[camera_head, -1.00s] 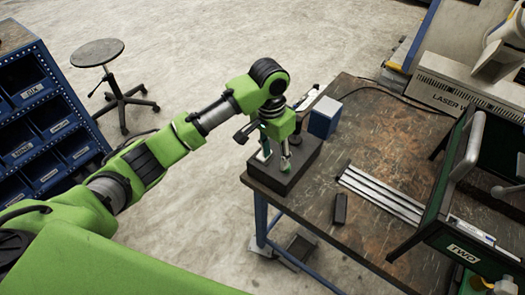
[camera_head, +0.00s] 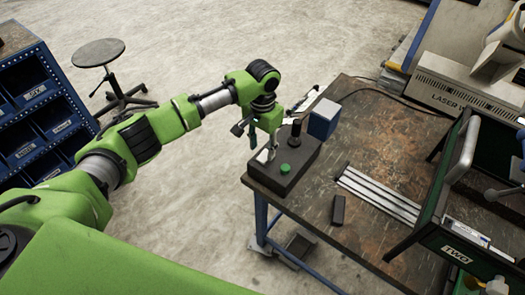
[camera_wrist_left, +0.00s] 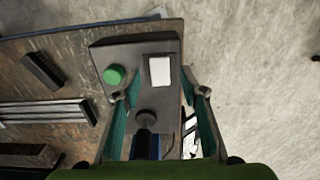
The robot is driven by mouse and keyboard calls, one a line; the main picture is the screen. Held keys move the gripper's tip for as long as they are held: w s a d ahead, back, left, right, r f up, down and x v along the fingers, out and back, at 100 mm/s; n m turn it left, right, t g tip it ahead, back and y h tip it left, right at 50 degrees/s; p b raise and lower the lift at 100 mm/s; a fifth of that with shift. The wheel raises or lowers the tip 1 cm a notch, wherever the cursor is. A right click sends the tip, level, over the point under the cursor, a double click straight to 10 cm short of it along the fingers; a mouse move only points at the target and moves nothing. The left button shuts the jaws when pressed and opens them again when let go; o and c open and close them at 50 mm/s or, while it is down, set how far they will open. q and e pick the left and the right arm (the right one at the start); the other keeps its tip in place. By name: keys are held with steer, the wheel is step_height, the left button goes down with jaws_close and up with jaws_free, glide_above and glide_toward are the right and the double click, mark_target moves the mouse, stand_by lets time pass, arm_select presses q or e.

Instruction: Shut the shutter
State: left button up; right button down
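A dark control box (camera_head: 306,153) sits at the near left corner of the workbench, with a green button (camera_head: 285,168), a pale plate (camera_head: 265,155) and an upright black knob (camera_head: 296,133). I cannot tell which part is the shutter. My left gripper (camera_head: 262,142) hangs over the box's left side, left of the knob. In the left wrist view its fingers (camera_wrist_left: 160,98) are apart with nothing held; the pale plate (camera_wrist_left: 160,71) lies ahead between them, and the knob (camera_wrist_left: 146,120) shows lower between them. The green button (camera_wrist_left: 114,75) is outside the left finger. My right gripper is not identifiable.
A blue block (camera_head: 324,118) stands behind the box. A small black block (camera_head: 339,209) and metal rails (camera_head: 380,193) lie on the workbench (camera_head: 385,135). A green machine frame (camera_head: 470,245) stands at the right. A stool (camera_head: 100,54) and blue bins (camera_head: 35,110) are left.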

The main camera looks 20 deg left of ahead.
mark_target(263, 158)
arm_select(q)
steer(key=shift+f, duration=1.8)
steer(key=c, duration=1.1)
